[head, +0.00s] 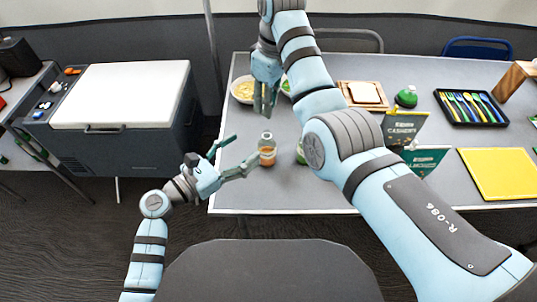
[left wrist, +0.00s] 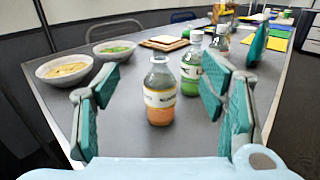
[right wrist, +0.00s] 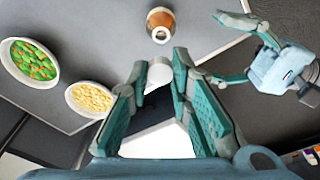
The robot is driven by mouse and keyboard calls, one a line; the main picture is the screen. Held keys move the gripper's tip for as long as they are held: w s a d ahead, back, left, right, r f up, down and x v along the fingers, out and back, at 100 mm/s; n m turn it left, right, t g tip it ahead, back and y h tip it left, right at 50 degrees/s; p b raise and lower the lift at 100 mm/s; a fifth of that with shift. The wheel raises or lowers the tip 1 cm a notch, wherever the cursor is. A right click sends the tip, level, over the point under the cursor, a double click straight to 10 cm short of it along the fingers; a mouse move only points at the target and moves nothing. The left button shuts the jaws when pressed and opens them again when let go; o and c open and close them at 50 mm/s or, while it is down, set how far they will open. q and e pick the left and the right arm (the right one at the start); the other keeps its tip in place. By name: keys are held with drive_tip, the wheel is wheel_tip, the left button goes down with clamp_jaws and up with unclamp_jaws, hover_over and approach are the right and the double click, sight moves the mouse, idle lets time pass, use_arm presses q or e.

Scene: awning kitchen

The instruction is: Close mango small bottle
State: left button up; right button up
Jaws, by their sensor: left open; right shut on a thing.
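The mango small bottle (head: 267,156), clear with orange contents and a pale label, stands upright near the table's front edge. In the left wrist view the bottle (left wrist: 160,95) is ahead between the fingers of my open left gripper (head: 238,150), not gripped. In the right wrist view the bottle (right wrist: 160,22) is seen from above, with its neck uncapped. My right gripper (head: 265,98) is shut on a white cap (right wrist: 159,73), held above the table behind the bottle. The cap is hidden in the head view.
A green-filled bottle (left wrist: 191,68) stands just right of the mango bottle, partly hidden by my right arm in the head view. Bowls of yellow (right wrist: 90,98) and green (right wrist: 30,63) food stand at the table's left. A white-lidded cooler (head: 120,95) is left of the table.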

use_arm(q)
approach(263, 154)
drive_tip(key=w+d, duration=0.1)
drive_tip(key=w+d+f, duration=0.1)
drive_tip(key=w, duration=0.1)
drive_tip(key=x, duration=0.6)
drive_tip(key=shift+w+d+f, duration=0.2)
drive_tip(key=shift+w+f, duration=0.05)
drive_tip(key=shift+f, duration=0.15)
drive_tip(key=shift+w+d, duration=0.3)
drive_tip(key=shift+c, duration=0.2)
clamp_jaws()
use_arm(e)
drive_tip(key=shift+s+f+n, duration=0.1)
drive_tip(key=shift+f+n, duration=1.9)
drive_tip(key=shift+f, duration=0.5)
